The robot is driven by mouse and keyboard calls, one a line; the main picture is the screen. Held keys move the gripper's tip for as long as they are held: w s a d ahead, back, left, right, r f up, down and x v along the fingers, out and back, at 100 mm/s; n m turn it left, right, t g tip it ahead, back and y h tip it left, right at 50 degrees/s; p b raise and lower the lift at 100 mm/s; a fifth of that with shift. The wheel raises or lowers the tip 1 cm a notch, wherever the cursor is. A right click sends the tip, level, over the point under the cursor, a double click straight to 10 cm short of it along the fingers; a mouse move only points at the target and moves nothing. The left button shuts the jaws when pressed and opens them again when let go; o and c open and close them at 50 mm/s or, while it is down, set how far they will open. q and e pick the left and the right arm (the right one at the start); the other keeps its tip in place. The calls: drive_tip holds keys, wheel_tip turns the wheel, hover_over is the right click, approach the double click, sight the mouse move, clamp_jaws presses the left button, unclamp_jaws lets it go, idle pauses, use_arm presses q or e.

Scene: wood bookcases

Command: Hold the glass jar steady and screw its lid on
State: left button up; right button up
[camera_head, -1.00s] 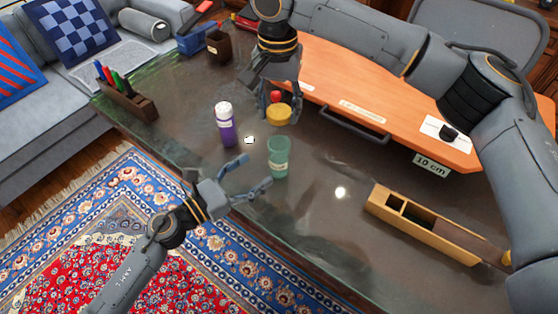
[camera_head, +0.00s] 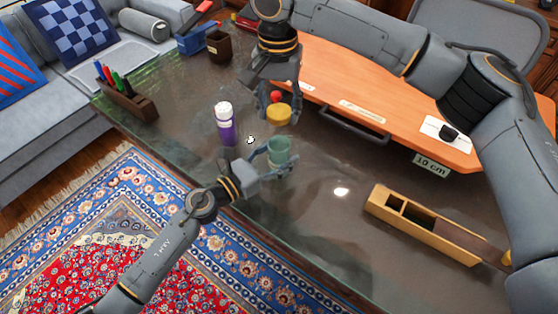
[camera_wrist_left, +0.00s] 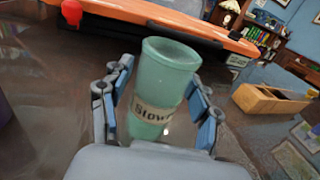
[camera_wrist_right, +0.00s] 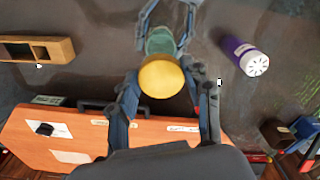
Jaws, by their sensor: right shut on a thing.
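The green, see-through glass jar (camera_head: 279,148) stands upright and open-topped on the dark glossy table; its label faces my left wrist view (camera_wrist_left: 165,85). My left gripper (camera_head: 277,160) is open with a finger on either side of the jar, and gaps show between the fingers and the glass. The yellow round lid (camera_head: 278,116) is held by my right gripper (camera_head: 281,106), which is shut on it, behind the jar and apart from it. In the right wrist view the lid (camera_wrist_right: 162,76) overlaps the jar's near part (camera_wrist_right: 160,42).
A purple bottle (camera_head: 226,128) with a white top stands left of the jar. A small red thing (camera_head: 276,96) shows by the right gripper. A wooden divided box (camera_head: 430,228) lies at right, an orange board (camera_head: 370,95) behind. Bare table lies between jar and box.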

use_arm(q)
clamp_jaws()
use_arm(e)
drive_tip(key=shift+f, duration=2.5)
drive_tip(key=shift+f, duration=0.85)
drive_tip(key=shift+f, duration=0.6)
